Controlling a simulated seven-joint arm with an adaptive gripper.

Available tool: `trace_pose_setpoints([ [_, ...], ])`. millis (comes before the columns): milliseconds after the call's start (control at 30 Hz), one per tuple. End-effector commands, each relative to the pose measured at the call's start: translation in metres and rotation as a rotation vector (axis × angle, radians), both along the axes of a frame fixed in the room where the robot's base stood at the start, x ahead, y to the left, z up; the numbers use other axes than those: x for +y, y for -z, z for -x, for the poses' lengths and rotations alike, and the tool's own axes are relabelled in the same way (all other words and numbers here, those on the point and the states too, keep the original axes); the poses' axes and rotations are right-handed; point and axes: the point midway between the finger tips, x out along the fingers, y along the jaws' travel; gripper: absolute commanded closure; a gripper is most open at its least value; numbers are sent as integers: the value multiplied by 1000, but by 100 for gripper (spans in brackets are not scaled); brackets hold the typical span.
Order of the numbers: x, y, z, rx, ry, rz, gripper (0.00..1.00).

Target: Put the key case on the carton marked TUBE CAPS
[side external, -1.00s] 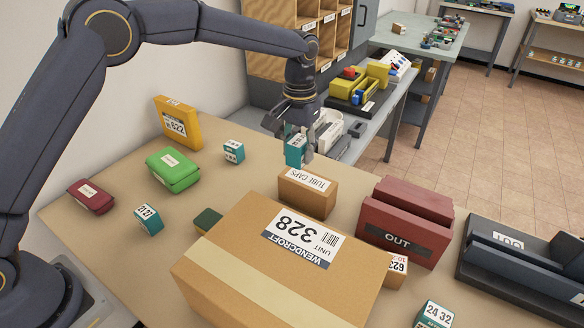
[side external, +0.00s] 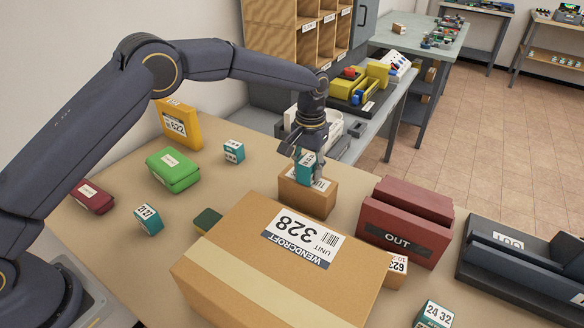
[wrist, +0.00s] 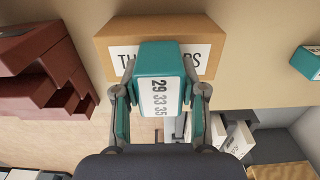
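The key case (side external: 306,166), a small teal block with a white label, is held upright in my gripper (side external: 309,170). The wrist view shows my gripper (wrist: 160,112) shut on the key case (wrist: 160,62), a finger on each side, its label reading 29 33 35. The carton marked TUBE CAPS (side external: 305,201) is a brown box on the table, partly hidden behind the key case and fingers. In the wrist view the carton (wrist: 118,28) lies behind the key case, which covers the middle of its label. I cannot tell whether the key case touches the carton top.
A large cardboard box (side external: 240,262) stands in front of the carton. A dark red OUT holder (side external: 400,225) stands to its right. A green case (side external: 172,170), a yellow box (side external: 178,125) and other teal blocks (side external: 148,219) are on the left of the table (side external: 115,185).

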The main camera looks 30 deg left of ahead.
Motion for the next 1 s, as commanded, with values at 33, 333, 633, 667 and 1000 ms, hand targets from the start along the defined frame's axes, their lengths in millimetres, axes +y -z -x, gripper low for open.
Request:
trace_pose_setpoints([
  [33,0,0,0,0,0,0,53],
  [333,0,0,0,1,0,0,34],
  [633,0,-11,0,-2,0,0,34],
  [667,0,-15,-1,-3,0,1,34],
  [1000,0,-90,-1,-3,0,1,34],
])
